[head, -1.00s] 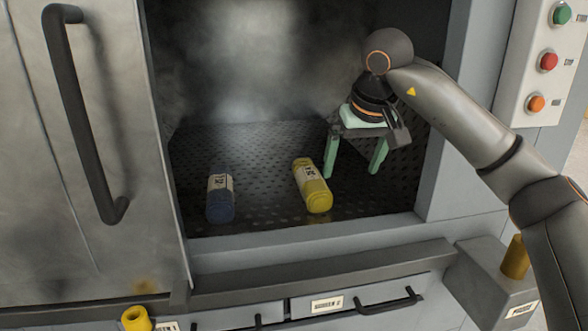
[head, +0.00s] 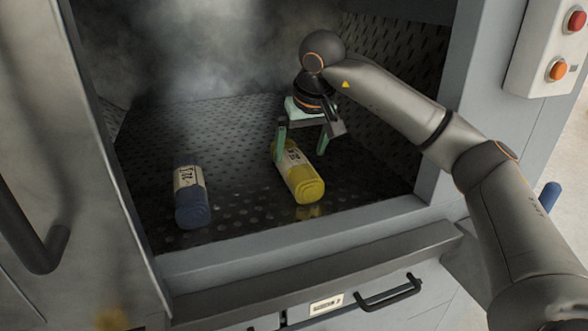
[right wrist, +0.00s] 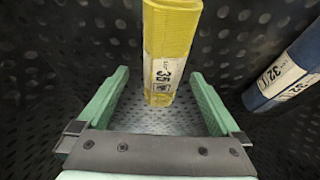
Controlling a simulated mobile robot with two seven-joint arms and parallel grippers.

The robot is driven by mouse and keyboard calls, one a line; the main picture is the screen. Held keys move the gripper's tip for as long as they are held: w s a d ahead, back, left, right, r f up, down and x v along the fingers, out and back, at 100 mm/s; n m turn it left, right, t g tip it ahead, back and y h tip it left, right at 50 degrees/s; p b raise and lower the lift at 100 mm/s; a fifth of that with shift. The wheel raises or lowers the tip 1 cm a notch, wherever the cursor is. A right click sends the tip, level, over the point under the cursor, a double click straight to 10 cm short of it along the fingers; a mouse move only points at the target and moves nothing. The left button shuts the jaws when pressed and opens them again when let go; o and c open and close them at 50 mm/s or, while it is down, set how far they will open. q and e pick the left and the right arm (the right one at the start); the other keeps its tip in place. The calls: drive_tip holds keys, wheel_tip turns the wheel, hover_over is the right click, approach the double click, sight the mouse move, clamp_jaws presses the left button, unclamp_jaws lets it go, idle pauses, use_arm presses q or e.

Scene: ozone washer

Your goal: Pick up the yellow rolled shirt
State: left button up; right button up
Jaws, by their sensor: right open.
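The yellow rolled shirt (head: 304,186) lies on the perforated floor of the washer chamber, with a white label marked 35 around it. My right gripper (head: 300,152) is open over the shirt's far end, pointing down. In the right wrist view the yellow shirt (right wrist: 170,45) runs up from between the two green fingers (right wrist: 160,88), with a gap on each side. No finger visibly touches it. One finger hides part of the shirt's far end in the head view. My left gripper is not in view.
A blue rolled shirt (head: 191,205) lies left of the yellow one, with free floor between them. The chamber's front sill (head: 290,240) and right wall bound the space. A door with a dark handle (head: 40,250) stands at left. Haze fills the back.

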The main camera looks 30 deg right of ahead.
sight(296, 159)
drive_tip(key=x, duration=0.5)
drive_tip(key=shift+a+f, duration=0.15)
drive_tip(key=shift+a, duration=0.15)
drive_tip(key=c, duration=1.5)
